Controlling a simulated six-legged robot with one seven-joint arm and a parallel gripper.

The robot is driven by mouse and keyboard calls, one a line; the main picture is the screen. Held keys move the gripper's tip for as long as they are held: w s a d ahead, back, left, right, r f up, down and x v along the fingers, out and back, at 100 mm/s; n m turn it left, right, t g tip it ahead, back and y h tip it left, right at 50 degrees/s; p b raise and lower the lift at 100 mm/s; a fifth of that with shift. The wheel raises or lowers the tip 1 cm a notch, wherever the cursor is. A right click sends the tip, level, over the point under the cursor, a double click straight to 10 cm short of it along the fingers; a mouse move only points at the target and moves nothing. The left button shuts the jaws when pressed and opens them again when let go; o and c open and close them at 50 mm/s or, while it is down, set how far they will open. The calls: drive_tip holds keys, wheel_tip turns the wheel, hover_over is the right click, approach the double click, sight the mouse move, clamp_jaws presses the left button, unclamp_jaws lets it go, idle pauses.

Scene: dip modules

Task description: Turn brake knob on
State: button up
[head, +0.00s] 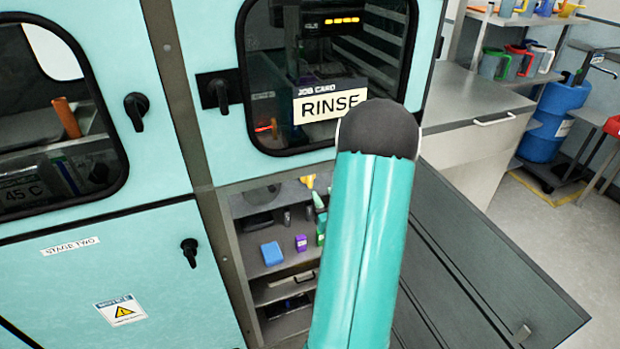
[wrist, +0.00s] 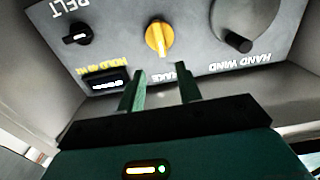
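In the wrist view a yellow knob (wrist: 159,38) sits on a grey control panel (wrist: 199,28), at the top middle. Its grip bar runs roughly up and down in the picture. The label below it is upside down and partly covered by my fingers; only its last letters show. My gripper (wrist: 162,76) is open and empty. Its two green fingers are spread apart, with their tips just below the knob and apart from it.
A black HAND WIND knob (wrist: 237,38) and a small black BELT knob (wrist: 76,33) flank the yellow one. A small display (wrist: 106,82) is lower left. In the head view, an open dark door (head: 480,270) hangs right of the arm; shelves (head: 265,255) hold small items.

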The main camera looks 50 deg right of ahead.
sight(311, 177)
drive_tip(key=x, duration=0.9)
drive_tip(key=shift+w+a, duration=0.15)
clamp_jaws()
